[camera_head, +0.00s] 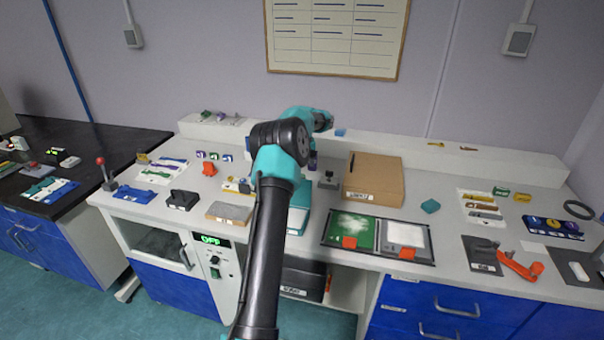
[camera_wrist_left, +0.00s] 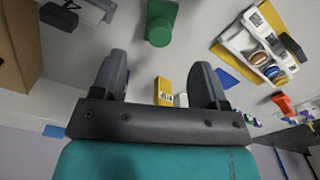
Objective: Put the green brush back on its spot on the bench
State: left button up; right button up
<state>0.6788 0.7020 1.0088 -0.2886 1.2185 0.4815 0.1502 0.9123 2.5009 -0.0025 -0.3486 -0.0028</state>
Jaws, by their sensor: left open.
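My left gripper (camera_wrist_left: 158,72) is open in the left wrist view, with its two dark fingers apart and nothing held. In the head view its fingers are hidden behind my own arm. I cannot pick out the green brush for certain. A green object (camera_wrist_left: 160,18) with a round knob-like end lies beyond the fingers at the top of the wrist view, apart from them. The brush's spot cannot be told.
A cardboard box (camera_head: 374,180) stands behind a green tray with white powder (camera_head: 352,228). An orange-handled tool (camera_head: 520,266) lies at the right. A yellow block (camera_wrist_left: 164,90) and a white rack with bottles (camera_wrist_left: 250,42) are near my gripper. A dark side bench (camera_head: 70,150) is at left.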

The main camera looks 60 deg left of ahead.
pick_arm(q)
jog(key=shift+r, duration=1.45)
